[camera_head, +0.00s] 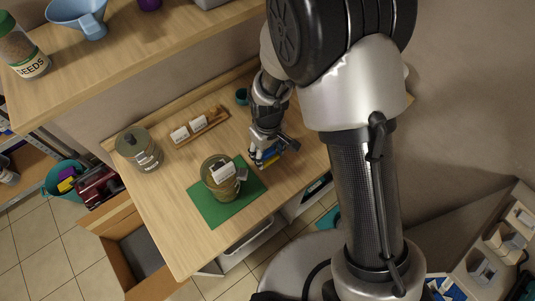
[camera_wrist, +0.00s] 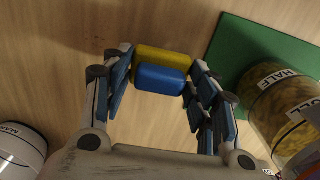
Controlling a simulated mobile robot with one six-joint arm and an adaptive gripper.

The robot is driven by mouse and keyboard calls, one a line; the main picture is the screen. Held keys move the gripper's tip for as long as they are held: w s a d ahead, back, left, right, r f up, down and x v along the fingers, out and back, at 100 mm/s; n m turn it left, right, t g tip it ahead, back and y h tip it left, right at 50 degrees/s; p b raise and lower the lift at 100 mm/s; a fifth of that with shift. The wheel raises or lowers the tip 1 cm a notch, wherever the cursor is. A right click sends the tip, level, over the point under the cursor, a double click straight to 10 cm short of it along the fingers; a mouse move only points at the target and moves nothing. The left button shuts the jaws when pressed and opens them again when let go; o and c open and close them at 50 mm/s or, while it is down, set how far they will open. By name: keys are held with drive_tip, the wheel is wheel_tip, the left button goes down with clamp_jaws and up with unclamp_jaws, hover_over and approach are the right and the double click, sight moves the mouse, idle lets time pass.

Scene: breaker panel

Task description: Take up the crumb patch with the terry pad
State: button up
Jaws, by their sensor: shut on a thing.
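The terry pad, a blue block with a yellow layer, sits between my fingers in the wrist view (camera_wrist: 162,75). My gripper (camera_wrist: 150,85) is shut on it. In the head view my gripper (camera_head: 266,156) is low over the wooden table, just right of the green mat, and a bit of blue and yellow shows at its tip. I cannot tell whether the pad touches the table. Faint brownish specks, possibly the crumb patch (camera_wrist: 92,44), show on the wood at the upper left of the wrist view; I cannot make them out in the head view.
A labelled jar (camera_head: 219,178) stands on the green mat (camera_head: 207,208). A lidded canister (camera_head: 138,149) is at the left, a wooden tray with white cards (camera_head: 201,128) behind, and a small teal cup (camera_head: 242,96) near my arm. A white labelled container (camera_wrist: 20,150) shows at lower left.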

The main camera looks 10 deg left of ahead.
drive_tip(key=shift+w+d+r+p, duration=0.15)
drive_tip(key=shift+r+p, duration=0.15)
drive_tip(key=shift+r, duration=0.2)
drive_tip(key=shift+d+r+p, duration=0.1)
drive_tip(key=shift+r+p, duration=0.15)
drive_tip(key=shift+r, duration=0.2)
drive_tip(key=shift+r+p, duration=1.4)
drive_tip(key=shift+r, duration=0.7)
drive_tip(key=shift+f, duration=0.1)
